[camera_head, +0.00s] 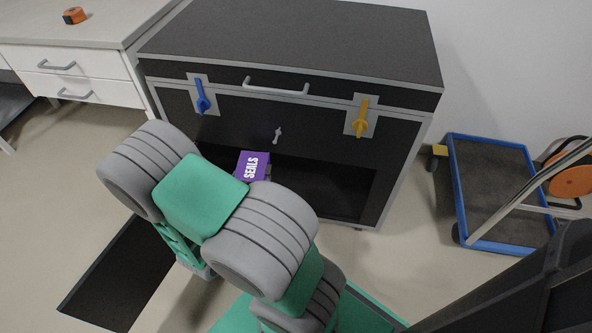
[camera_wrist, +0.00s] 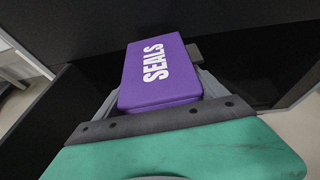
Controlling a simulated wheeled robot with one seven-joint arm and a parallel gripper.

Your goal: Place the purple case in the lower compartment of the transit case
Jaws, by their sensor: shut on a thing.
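The purple case (camera_head: 252,166), marked SEALS, shows in the head view at the left part of the open lower compartment (camera_head: 325,190) of the black transit case (camera_head: 290,42). In the wrist view the purple case (camera_wrist: 160,72) sits between the grey fingers of my gripper (camera_wrist: 160,95), which is shut on it. Dark compartment surfaces surround it there. I cannot tell whether it touches the compartment floor. In the head view my arm hides my gripper and the compartment's left front.
The transit case has a blue latch (camera_head: 203,97) and a yellow latch (camera_head: 361,118) above the opening. A dark flat panel (camera_head: 118,275) lies at lower left. A blue-edged trolley (camera_head: 500,190) stands right. White drawers (camera_head: 75,75) stand left.

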